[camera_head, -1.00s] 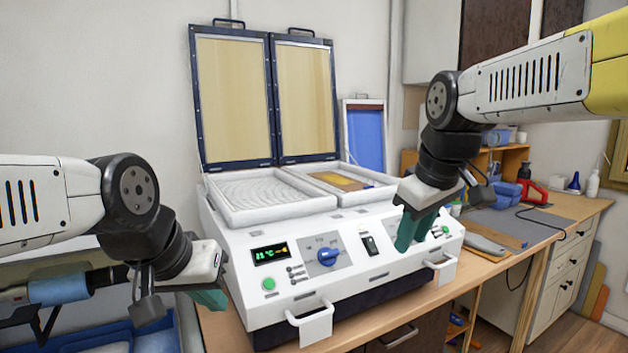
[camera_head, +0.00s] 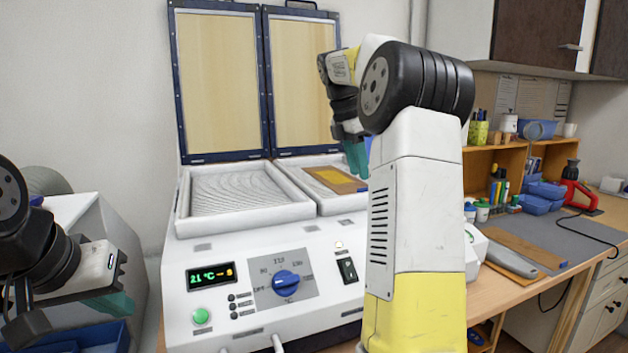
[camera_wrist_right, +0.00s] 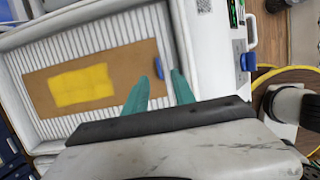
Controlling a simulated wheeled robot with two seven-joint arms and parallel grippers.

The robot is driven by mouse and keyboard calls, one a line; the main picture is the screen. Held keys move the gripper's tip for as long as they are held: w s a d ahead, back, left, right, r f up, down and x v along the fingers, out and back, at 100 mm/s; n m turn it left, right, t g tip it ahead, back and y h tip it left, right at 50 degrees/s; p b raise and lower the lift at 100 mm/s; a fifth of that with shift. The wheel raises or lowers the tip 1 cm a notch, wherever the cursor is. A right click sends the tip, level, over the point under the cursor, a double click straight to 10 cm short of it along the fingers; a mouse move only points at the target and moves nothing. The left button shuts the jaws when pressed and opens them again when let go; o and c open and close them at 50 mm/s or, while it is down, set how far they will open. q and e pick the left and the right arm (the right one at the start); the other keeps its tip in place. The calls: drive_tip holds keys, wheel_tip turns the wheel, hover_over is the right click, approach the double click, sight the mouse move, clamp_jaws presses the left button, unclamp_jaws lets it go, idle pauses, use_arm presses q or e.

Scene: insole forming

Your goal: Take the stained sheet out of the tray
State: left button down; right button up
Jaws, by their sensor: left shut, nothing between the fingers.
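The stained sheet (camera_head: 345,184), brown with a yellow patch, lies in the right-hand white tray (camera_head: 338,205) of the machine. In the right wrist view, the sheet (camera_wrist_right: 125,68) lies flat on the ribbed floor of the tray (camera_wrist_right: 165,30), with a small blue tab (camera_wrist_right: 159,67) at its right end. My right gripper (camera_head: 358,160) is over the right end of the sheet. In the right wrist view, the right gripper (camera_wrist_right: 160,75) is open, with the blue tab showing between its fingertips; I cannot tell the height gap. My left gripper (camera_head: 122,303) is shut and empty, left of the machine.
The machine's two framed lids (camera_head: 222,85) stand open behind the trays. The left tray (camera_head: 245,212) holds no sheet. A control panel with a blue knob (camera_head: 286,282) is on the front. A bench (camera_head: 530,230) with tools is at the right.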

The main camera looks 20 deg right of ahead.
drive_tip(key=x, duration=0.5)
drive_tip(key=shift+d, duration=0.15)
drive_tip(key=shift+r, duration=0.1)
clamp_jaws()
